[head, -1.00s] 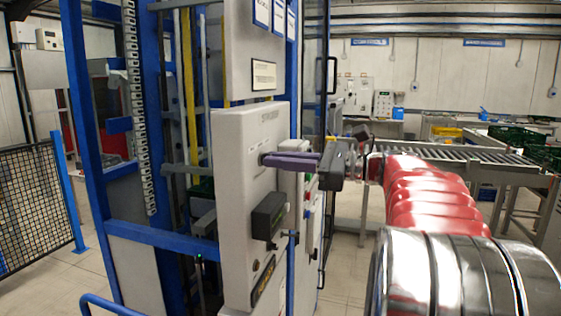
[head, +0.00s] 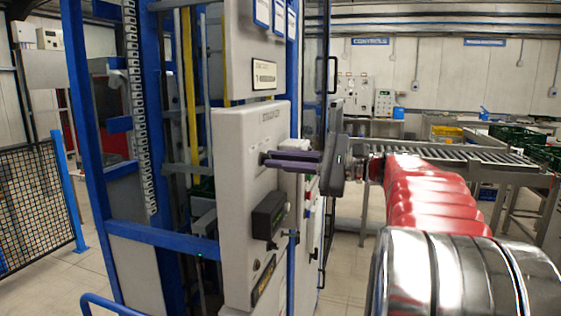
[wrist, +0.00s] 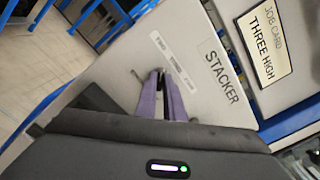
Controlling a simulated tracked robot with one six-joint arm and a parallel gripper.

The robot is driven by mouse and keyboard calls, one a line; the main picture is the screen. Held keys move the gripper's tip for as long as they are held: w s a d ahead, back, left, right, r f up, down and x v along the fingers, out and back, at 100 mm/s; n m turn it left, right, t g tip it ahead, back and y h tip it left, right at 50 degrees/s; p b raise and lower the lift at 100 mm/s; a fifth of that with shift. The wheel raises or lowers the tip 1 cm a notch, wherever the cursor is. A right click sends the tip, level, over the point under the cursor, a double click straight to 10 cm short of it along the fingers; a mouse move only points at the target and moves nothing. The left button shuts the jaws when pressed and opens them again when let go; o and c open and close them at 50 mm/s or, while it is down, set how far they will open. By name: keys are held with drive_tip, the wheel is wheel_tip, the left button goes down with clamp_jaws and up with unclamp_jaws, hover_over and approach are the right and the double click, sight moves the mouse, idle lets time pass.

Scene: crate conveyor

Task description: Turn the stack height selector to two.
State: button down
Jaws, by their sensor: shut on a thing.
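The stacker's grey control box (head: 231,135) stands left of centre in the head view; the wrist view shows its face marked STACKER (wrist: 222,76). The stack height selector (head: 263,157) is a small dark knob on that face, mostly hidden by my fingertips. My gripper (head: 268,160) reaches it from the right with its purple fingers shut on it; the wrist view shows the fingertips (wrist: 163,76) meeting at the knob. Small labels (wrist: 172,49) lie beside it, too small to read, so I cannot tell the selector's setting.
A job card (wrist: 264,39) above the box reads THREE HIGH. A dark box (head: 268,215) juts out below the selector. Blue frame posts (head: 88,120) stand at left and a roller conveyor (head: 470,152) lies behind at right. Floor is clear at far left.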

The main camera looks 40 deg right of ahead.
drive_tip(key=c, duration=1.9)
unclamp_jaws()
drive_tip(key=shift+o, duration=0.2)
drive_tip(key=shift+s, duration=0.1)
drive_tip(key=v, duration=1.3)
drive_tip(key=shift+s+d, duration=0.15)
drive_tip(key=shift+s, duration=0.05)
drive_tip(key=shift+f, duration=0.1)
